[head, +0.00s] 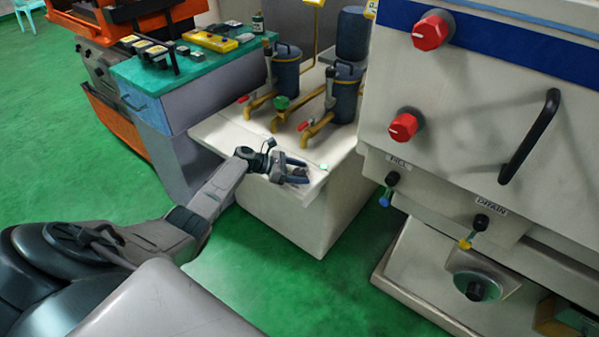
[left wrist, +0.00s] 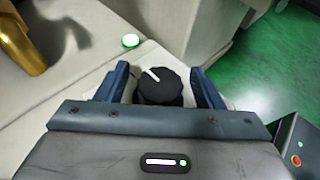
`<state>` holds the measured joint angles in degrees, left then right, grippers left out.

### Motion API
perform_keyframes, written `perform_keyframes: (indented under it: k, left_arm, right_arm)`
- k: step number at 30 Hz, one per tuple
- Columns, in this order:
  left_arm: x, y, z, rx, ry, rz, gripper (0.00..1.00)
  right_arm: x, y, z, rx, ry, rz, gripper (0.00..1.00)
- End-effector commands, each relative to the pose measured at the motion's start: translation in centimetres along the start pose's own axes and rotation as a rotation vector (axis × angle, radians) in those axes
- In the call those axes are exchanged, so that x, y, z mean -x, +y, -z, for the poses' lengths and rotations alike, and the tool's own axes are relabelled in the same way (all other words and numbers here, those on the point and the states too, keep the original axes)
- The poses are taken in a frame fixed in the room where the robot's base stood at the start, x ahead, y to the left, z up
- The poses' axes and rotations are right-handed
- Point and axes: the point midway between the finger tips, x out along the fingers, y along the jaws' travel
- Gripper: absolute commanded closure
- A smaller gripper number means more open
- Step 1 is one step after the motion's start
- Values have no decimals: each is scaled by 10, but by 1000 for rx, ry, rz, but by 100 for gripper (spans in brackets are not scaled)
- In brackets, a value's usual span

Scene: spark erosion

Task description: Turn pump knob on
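The pump knob (left wrist: 160,88) is a round black knob with a white pointer line, which points to the upper left in the left wrist view. It sits on the pale pump cabinet (head: 290,215), near its front edge. My left gripper (head: 297,170) is open at the knob, which is small and partly hidden in the head view. In the left wrist view the blue fingers of my left gripper (left wrist: 158,72) stand on either side of the knob, with a gap visible on each side. A green-lit round button (left wrist: 131,40) is just beyond the knob. My right gripper is not in view.
Yellow pipes with red-handled valves (head: 315,128) and dark blue filter canisters (head: 286,70) stand behind the knob. A machine with red knobs (head: 403,126) and a black handle (head: 530,136) is at right. A teal-topped workbench (head: 190,65) is at left. Green floor lies in front.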

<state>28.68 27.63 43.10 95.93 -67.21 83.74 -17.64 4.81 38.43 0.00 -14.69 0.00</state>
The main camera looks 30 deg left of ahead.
Motion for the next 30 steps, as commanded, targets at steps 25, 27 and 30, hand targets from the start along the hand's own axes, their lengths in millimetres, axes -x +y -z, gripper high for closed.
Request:
perform_keyframes:
  k: [25,27,30]
  left_arm:
    - [103,0,1,0,2,0,39]
    - [106,0,1,0,1,1,39]
    - [108,0,0,0,0,1,39]
  right_arm:
    - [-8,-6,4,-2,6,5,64]
    - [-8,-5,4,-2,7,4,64]
    - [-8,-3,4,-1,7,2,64]
